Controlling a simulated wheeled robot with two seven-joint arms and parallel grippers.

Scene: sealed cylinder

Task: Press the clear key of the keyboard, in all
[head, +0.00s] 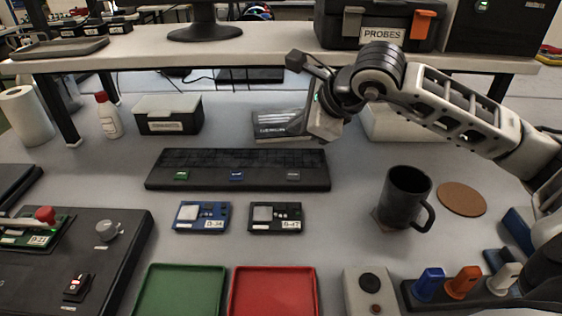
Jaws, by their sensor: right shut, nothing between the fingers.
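The black keyboard (237,158) lies flat in the middle of the table. Three small marked keys stand out on its front row: a green one (182,176), a blue one (237,176) and a grey one (293,176). Their lettering is too small to read, so I cannot tell which is the clear key. My right gripper (300,126) is shut and empty, above and behind the right end of the keyboard, apart from the keys. My left gripper is not in view.
A black mug (404,198) stands right of the keyboard. Two circuit modules, blue (201,217) and black (276,218), lie in front. Green (180,290) and red (273,292) trays are nearer. A labelled box (169,114) stands behind left; a raised shelf (270,45) crosses the back.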

